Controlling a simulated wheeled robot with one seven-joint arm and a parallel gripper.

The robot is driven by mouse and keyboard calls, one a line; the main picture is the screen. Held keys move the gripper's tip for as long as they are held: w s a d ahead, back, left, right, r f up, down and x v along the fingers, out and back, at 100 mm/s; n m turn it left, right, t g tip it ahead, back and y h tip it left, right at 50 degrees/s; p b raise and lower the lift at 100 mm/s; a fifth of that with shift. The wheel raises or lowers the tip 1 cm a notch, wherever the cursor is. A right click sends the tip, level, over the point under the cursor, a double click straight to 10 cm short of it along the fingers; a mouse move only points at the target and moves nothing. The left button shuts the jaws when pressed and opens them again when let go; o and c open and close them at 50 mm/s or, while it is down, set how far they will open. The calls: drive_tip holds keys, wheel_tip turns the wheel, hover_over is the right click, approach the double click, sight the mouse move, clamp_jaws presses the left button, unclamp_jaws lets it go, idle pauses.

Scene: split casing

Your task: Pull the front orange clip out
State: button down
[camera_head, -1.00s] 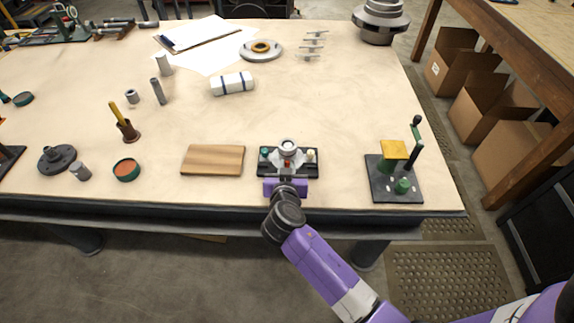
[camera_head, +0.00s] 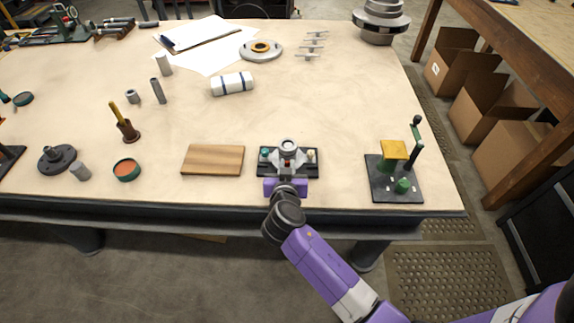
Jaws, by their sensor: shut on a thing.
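The split casing (camera_head: 289,147), a small grey round-topped body, stands on a dark base plate (camera_head: 309,172) near the table's front edge. A small teal knob (camera_head: 265,155) sits on the plate's left and a pale knob (camera_head: 310,155) on its right. My gripper (camera_head: 287,170) reaches in from the front, its purple body just before the plate and its fingers at the casing's front. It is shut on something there. The front orange clip is not clearly visible; my gripper covers that spot.
A wooden board (camera_head: 213,160) lies to the left of the plate. A white roll (camera_head: 232,84) lies behind. The table between them is clear.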

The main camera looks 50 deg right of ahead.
drive_tip(key=shift+w+d+r, duration=0.15)
drive_tip(key=shift+d+r, duration=0.05)
drive_tip(key=shift+r, duration=0.1)
drive_tip(key=shift+s+a+f+b, duration=0.25)
drive_tip(key=shift+a+b, duration=0.15)
drive_tip(key=shift+b, duration=0.2)
drive_tip(key=shift+s+a+r, duration=0.2)
drive_tip(key=shift+a+r, duration=0.05)
drive_tip(key=c, duration=1.5)
unclamp_jaws()
drive_tip(key=shift+c, duration=0.2)
drive_tip(key=shift+o, duration=0.7)
drive_tip(key=shift+s+a+f, duration=0.1)
drive_tip(key=shift+f, duration=0.1)
drive_tip(key=b+v, duration=0.1)
drive_tip(key=v, duration=0.7)
